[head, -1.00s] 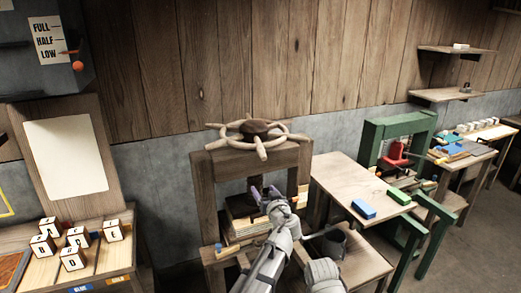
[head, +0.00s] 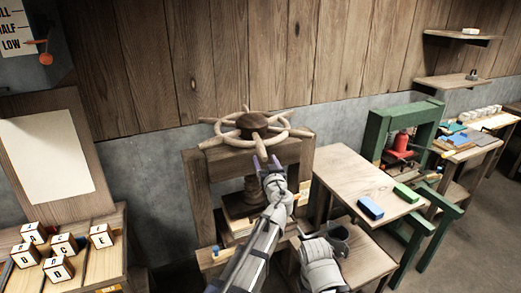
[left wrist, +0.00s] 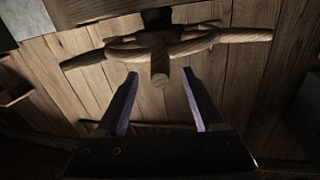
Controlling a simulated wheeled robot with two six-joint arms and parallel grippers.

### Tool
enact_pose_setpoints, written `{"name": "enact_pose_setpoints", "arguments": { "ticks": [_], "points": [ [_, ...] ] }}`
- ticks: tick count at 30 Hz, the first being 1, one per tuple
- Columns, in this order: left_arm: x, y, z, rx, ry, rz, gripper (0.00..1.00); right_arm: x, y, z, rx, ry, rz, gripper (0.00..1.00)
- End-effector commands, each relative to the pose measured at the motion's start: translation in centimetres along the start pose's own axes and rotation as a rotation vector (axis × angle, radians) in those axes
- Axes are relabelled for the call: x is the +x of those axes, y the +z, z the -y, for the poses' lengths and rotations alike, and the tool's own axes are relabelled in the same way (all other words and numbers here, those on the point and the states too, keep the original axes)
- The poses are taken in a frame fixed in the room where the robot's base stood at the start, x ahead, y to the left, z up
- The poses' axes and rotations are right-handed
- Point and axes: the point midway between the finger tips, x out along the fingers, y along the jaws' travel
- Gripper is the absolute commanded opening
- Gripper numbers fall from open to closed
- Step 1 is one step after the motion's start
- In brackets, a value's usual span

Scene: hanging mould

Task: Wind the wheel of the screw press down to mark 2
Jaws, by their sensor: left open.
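The wooden screw press (head: 196,190) stands in the middle of the head view. Its spoked wheel (head: 285,132) lies flat on top, with handles sticking out all round. The screw (head: 252,190) shows below the crossbeam. A pale strip (head: 304,192) is on the right post; I cannot read any marks on it. My left gripper (head: 264,163) is open and empty, just in front of and below the wheel's near rim. In the left wrist view the wheel (left wrist: 205,42) is ahead, and one handle (left wrist: 160,72) points toward the gap between the fingers (left wrist: 163,98), apparently beyond their tips.
A table (head: 345,172) with a blue block (head: 370,207) and a green block (head: 406,193) stands right of the press. A green press (head: 376,130) is beyond it. Lettered cubes (head: 62,243) sit at left. A grey link of mine shows low at centre.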

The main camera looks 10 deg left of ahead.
Motion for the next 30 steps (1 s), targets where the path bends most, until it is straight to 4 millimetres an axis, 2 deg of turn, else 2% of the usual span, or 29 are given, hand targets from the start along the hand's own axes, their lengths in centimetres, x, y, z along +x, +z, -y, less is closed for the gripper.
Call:
{"name": "enact_pose_setpoints", "arguments": {
  "ticks": [5, 15, 18, 27, 30],
  "points": [
    [1.4, 0.0, -0.1, 0.000, -0.001, 0.000, 0.69, 0.0, 0.0, 0.0, 0.000, 0.000, 0.000, 0.00],
    [6.5, 0.0, -0.1, 0.000, -0.003, 0.001, 0.69, 0.0, 0.0, 0.0, 0.000, 0.000, 0.000, 0.00],
    [7.5, 0.0, -0.1, 0.000, -0.001, 0.001, 0.69, 0.0, 0.0, 0.0, 0.000, 0.000, 0.000, 0.00],
    [7.7, 0.0, 0.0, 0.000, 0.000, 0.001, 0.69, 0.0, 0.0, 0.0, 0.000, 0.000, 0.000, 0.00],
    [7.7, 0.0, 0.0, 0.000, 0.000, 0.001, 0.58, 0.0, 0.0, 0.0, 0.000, 0.000, 0.000, 0.00]
  ]
}}
